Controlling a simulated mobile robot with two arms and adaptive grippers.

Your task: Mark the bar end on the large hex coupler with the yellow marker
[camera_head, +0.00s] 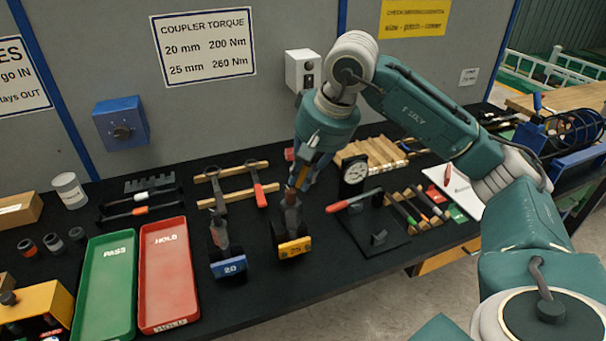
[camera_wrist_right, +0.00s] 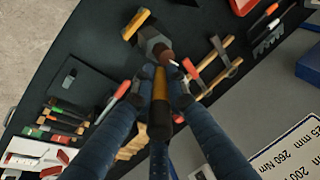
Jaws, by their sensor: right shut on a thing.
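The large hex coupler (camera_head: 291,219), dark grey, stands upright in a holder with a yellow label (camera_head: 293,248) at the bench's front middle. A brownish bar end rises from its top. In the wrist view the coupler (camera_wrist_right: 150,40) lies just beyond the fingertips. My right gripper (camera_head: 308,168) points down over it, shut on the yellow marker (camera_wrist_right: 160,92), which has a dark end. The marker's far end is close to the bar end; I cannot tell whether they touch. My left gripper is not in view.
A smaller coupler (camera_head: 219,234) stands left in a blue-labelled holder (camera_head: 229,268). Green (camera_head: 106,285) and red (camera_head: 168,275) trays lie further left. A dial gauge (camera_head: 354,170) stands right, with a red-handled tool (camera_head: 355,200) and several markers (camera_head: 410,211) beyond. Bare bench lies between trays and holders.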

